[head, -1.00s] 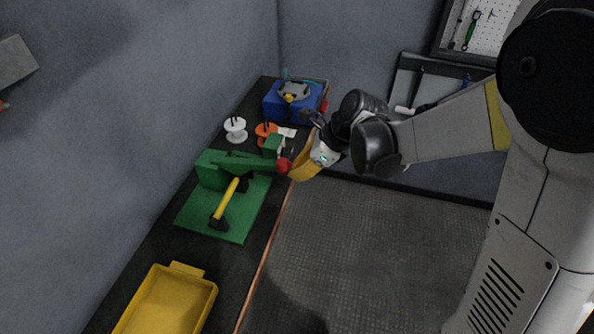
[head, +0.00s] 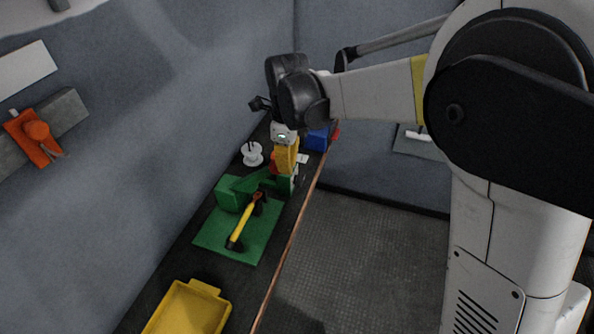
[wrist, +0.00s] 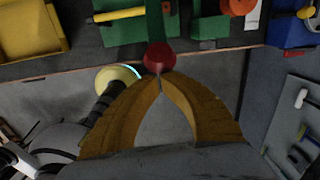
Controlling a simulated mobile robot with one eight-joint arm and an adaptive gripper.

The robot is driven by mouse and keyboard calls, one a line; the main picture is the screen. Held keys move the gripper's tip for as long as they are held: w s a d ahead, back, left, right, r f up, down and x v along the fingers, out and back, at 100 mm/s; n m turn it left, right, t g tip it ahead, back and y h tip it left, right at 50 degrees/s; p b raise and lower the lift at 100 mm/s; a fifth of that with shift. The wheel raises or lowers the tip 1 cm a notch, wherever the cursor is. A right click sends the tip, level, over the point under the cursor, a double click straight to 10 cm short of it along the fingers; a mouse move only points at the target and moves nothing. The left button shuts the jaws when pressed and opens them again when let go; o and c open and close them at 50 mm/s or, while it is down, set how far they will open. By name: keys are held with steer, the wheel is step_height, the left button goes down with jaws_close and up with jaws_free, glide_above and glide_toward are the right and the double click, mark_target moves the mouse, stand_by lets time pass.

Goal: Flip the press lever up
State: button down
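The green press (head: 228,193) stands on a green base plate (head: 262,240) on the dark bench. Its green lever (head: 262,183) runs out toward the bench's front edge. In the wrist view the lever (wrist: 160,22) ends in a red ball knob (wrist: 159,57). My gripper (wrist: 160,80) has its yellow fingers together at the tips, just below the knob; I cannot tell if they touch it. In the head view my gripper (head: 285,170) points down over the lever's outer end and hides the knob. A hammer-like tool with a yellow handle (head: 243,226) lies on the plate.
A yellow tray (head: 190,305) is at the near end of the bench. A white spool (head: 252,154) and a blue box (head: 317,138) stand behind the press. An orange device (head: 38,132) is on the left wall. The floor right of the bench is clear.

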steer(key=shift+w+a+r, duration=0.2)
steer(key=shift+a+r, duration=0.45)
steer(key=shift+a, duration=0.05)
steer(key=shift+d, duration=0.15)
